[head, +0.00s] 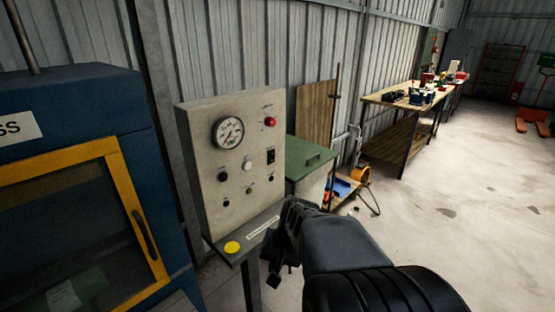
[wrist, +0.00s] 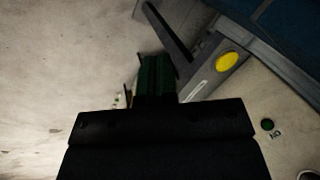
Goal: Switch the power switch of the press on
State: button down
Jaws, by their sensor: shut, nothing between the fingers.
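The control panel (head: 190,150) is a pale upright box beside the blue press (head: 85,100). A black switch (head: 271,156) sits on its right side, below a red round button or lamp (head: 270,122). Which way the switch is set is too small to tell. My gripper (head: 285,232) is shut and empty, in front of the panel's lower right, near the sloping ledge. In the wrist view my gripper's fingers (wrist: 155,75) are dark and close together.
A yellow button (head: 232,247) is on the ledge and shows in the wrist view (wrist: 227,61). The panel also has a gauge (head: 228,132) and small knobs. A green cabinet (head: 308,157) stands just behind, right of the panel. Open floor (head: 450,190) lies to the right.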

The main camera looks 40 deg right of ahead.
jog(key=w+d+r+m+t+y, duration=0.1)
jog(key=w+d+r+m+t, duration=0.35)
jog(key=d, duration=0.45)
jog(key=w+d+r+m+t+y, duration=0.1)
jog(key=w+d+r+m+t, duration=0.1)
jog(key=w+d+m+t, duration=0.45)
jog(key=s+d+r+n+t+h, duration=0.1)
jog(key=d+r+n+t, duration=0.2)
jog(key=r+t, duration=0.3)
jog(key=shift+d+r+b, duration=0.3)
jog(key=shift+d+r, duration=0.05)
jog(key=shift+d, duration=0.55)
jog(key=shift+s, duration=0.1)
jog(key=p, duration=0.4)
send_near(273, 154)
jog(key=x, duration=0.5)
jog(key=shift+w+a+r, duration=0.15)
jog(key=shift+w+r, duration=0.1)
jog(key=shift+r, duration=0.05)
jog(key=shift+x, duration=1)
